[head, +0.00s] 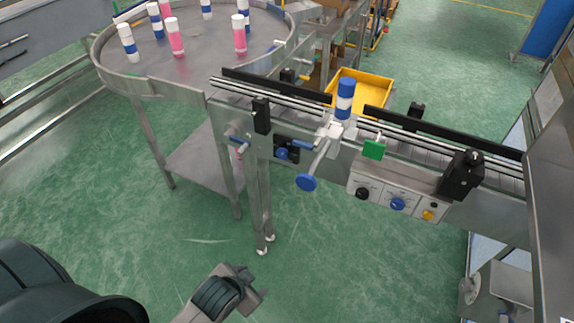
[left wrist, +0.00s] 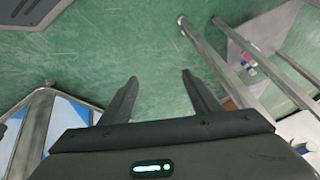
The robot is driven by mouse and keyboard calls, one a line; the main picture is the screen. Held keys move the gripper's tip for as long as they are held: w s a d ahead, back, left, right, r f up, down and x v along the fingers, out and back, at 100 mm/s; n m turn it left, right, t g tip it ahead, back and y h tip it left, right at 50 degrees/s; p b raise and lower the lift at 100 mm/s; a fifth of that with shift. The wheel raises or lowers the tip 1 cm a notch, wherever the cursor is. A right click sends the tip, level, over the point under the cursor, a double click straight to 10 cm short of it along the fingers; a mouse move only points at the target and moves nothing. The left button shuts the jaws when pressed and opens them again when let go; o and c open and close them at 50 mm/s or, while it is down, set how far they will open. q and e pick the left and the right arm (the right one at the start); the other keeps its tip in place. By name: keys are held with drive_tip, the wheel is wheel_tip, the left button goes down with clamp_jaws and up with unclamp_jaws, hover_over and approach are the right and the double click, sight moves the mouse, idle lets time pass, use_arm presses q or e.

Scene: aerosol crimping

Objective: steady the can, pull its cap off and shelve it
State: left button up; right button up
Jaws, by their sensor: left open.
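The can (head: 344,103) stands upright on the conveyor in the head view, with a blue top, a white band and a blue band. Its lower part is partly hidden by the conveyor's front rail and a clamp fitting. My left gripper (head: 257,284) is low at the bottom of the head view, over the floor and well short of the conveyor. In the left wrist view its two dark fingers (left wrist: 160,90) are spread apart with nothing between them. My right gripper is in neither view.
A round steel table (head: 205,60) at upper left holds several pink or blue-and-white cans. A yellow tray (head: 375,88) sits behind the conveyor (head: 430,137). A blue-knobbed handle (head: 307,182) and a control panel (head: 395,198) project at the front. Green floor lies open before it.

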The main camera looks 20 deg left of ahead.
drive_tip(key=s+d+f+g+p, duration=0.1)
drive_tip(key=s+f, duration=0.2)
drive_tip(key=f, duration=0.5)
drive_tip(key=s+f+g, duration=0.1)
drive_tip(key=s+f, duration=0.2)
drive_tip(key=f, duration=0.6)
use_arm(q)
drive_tip(key=w+r+n+t+h, duration=0.4)
drive_tip(key=w+r+n+h, duration=0.1)
drive_tip(key=w+r+n, duration=0.8)
drive_tip(key=w+r+n+t+h, duration=0.4)
drive_tip(key=w+r+n+h, duration=0.2)
drive_tip(key=w+r+n, duration=0.8)
wheel_tip(320, 180, up, 7)
drive_tip(key=n, duration=0.6)
drive_tip(key=shift+w+a+f, duration=0.2)
drive_tip(key=shift+a, duration=0.05)
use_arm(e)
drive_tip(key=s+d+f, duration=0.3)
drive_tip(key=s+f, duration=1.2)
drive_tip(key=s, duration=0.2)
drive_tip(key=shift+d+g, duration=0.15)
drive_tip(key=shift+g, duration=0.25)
use_arm(q)
drive_tip(key=shift+d+r, duration=0.1)
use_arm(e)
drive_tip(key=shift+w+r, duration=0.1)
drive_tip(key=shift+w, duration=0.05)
